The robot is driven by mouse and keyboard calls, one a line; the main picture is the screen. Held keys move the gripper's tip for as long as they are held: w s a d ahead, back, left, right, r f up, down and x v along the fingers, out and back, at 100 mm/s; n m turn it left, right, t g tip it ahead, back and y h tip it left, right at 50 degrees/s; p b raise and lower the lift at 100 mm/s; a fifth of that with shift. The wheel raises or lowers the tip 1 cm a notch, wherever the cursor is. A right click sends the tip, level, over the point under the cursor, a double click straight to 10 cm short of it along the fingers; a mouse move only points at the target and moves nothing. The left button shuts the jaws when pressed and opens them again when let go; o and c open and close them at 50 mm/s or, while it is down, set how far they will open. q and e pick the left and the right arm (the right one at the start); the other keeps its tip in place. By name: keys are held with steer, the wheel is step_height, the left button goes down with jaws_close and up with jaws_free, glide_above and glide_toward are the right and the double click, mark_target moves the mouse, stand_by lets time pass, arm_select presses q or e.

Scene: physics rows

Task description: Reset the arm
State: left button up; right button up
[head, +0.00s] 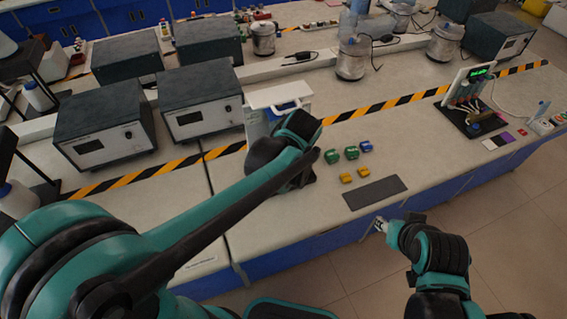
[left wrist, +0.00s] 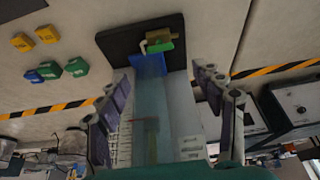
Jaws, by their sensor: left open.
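My left arm reaches across the bench in the head view, and its dark left gripper (head: 280,168) is by a white box-like device (head: 278,100), partly hiding it. In the left wrist view the two fingers of the left gripper (left wrist: 165,100) are spread apart. Between them in the picture is a translucent blue column (left wrist: 150,105) beside a white body, with a dark base (left wrist: 115,43) beyond. Contact cannot be told. My right gripper (head: 380,225) is low at the bench's front edge, small and partly hidden by its own arm.
Green, blue and yellow blocks (head: 351,153) lie right of the left gripper, near a dark grey mat (head: 375,193). Boxy instruments (head: 103,125) stand at left. A striped tape line (head: 385,104) crosses the bench.

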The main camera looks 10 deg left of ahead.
arm_select(q)
steer(key=shift+r, duration=0.1)
stand_by(0.5)
steer(key=s+a+r+m+t+h, duration=0.1)
steer(key=s+a+m, duration=0.2)
steer(key=s, duration=0.3)
steer(key=s+a+r+m+t+h, duration=0.1)
steer(key=s+a+m+t, duration=0.1)
steer(key=s, duration=0.5)
steer(key=shift+s+a+m+t+h, duration=0.3)
steer(key=shift+a+m, duration=0.3)
steer(key=shift+m, duration=0.4)
